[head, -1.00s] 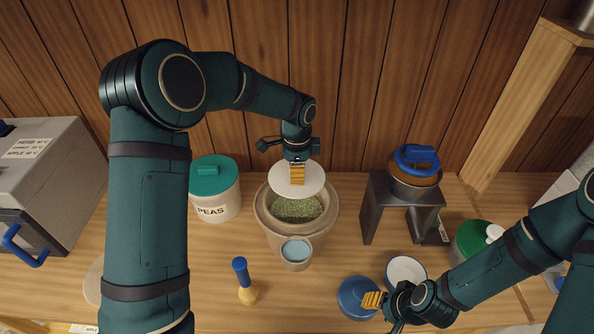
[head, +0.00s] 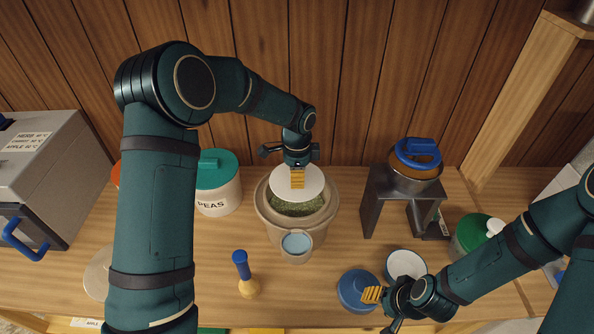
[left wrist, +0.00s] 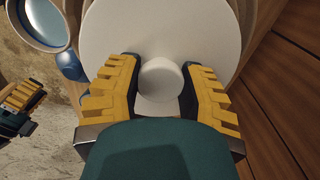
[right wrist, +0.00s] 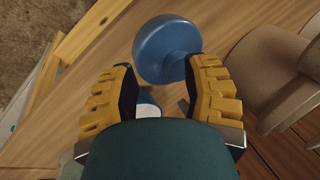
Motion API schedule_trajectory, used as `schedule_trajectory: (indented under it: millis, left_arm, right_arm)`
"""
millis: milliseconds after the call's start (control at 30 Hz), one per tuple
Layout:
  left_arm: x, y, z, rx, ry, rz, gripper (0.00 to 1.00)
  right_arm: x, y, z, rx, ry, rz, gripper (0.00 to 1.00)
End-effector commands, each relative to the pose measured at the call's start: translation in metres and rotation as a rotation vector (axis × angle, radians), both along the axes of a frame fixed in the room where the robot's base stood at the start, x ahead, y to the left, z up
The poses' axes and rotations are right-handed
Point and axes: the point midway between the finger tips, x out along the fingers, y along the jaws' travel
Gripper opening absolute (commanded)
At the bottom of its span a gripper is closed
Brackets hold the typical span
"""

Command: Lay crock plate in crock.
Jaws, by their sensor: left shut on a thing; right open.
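The crock plate (head: 284,184) is a white round disc with a knob. My left gripper (head: 297,176) is shut on its knob; the left wrist view shows the yellow fingers on both sides of the knob (left wrist: 160,80). The plate is over the back part of the crock (head: 268,211), a beige pot with green shredded filling (head: 296,208) showing in front of the plate. I cannot tell whether the plate touches the filling. My right gripper (head: 371,295) is open and empty beside a blue round lid-like thing (head: 352,289), which also shows in the right wrist view (right wrist: 165,48).
A small cup of bluish liquid (head: 297,245) is at the crock's front. A PEAS canister (head: 219,195) stands left, a metal stand (head: 377,205) with a jar right. A blue-and-yellow tool (head: 242,268) stands in front. A white-rimmed bowl (head: 405,262) is near my right gripper.

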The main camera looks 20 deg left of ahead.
Motion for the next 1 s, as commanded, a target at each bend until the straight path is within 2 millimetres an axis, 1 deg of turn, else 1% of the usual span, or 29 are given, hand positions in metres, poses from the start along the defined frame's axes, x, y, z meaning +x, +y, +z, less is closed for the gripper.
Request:
schedule_trajectory:
  millis: [33, 1000]
  left_arm:
    - [0.000, 0.000, -0.005, 0.000, 0.000, 0.000, 0.00]
    - [0.000, 0.001, -0.075, 0.000, -0.001, 0.001, 0.00]
  right_arm:
    - [0.000, 0.000, -0.003, 0.000, 0.000, 0.000, 0.47]
    - [0.000, 0.001, -0.049, -0.006, -0.001, -0.005, 0.47]
